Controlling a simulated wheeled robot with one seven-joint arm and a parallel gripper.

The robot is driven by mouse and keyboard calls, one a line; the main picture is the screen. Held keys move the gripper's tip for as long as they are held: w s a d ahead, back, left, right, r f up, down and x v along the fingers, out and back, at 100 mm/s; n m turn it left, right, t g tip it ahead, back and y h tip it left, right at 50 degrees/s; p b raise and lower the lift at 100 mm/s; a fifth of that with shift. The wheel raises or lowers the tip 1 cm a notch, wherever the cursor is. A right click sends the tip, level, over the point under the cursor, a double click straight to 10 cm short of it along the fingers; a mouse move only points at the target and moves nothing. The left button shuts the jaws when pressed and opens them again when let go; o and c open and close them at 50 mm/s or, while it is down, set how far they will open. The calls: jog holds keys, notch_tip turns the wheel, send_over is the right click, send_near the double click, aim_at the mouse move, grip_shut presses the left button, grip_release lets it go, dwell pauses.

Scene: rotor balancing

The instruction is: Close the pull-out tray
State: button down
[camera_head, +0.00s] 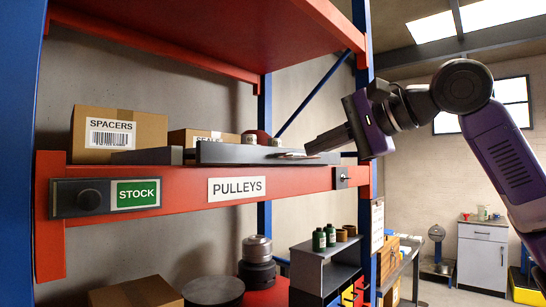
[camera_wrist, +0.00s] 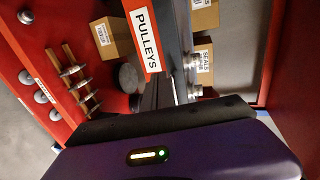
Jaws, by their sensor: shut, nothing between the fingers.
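The pull-out tray (camera_head: 235,153) has a long dark grey front and sits just above the red beam labelled PULLEYS (camera_head: 236,188).
A SPACERS box (camera_head: 118,130) stands at the left on the shelf, with a second box (camera_head: 188,138) beside it. A STOCK sign (camera_head: 135,194) and dark knob (camera_head: 89,200) are on the beam. A blue upright (camera_head: 364,220) stands close below my arm. Open room lies to the right.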

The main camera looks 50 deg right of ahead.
aim_at(265, 163)
jog(key=p+x, duration=0.1)
jog(key=x, duration=0.2)
jog(key=p+x, duration=0.1)
jog(key=x, duration=0.3)
jog(key=r+p+x, duration=0.1)
jog(key=x, duration=0.3)
jog(key=shift+w+d, duration=0.1)
jog(key=shift+w, duration=0.15)
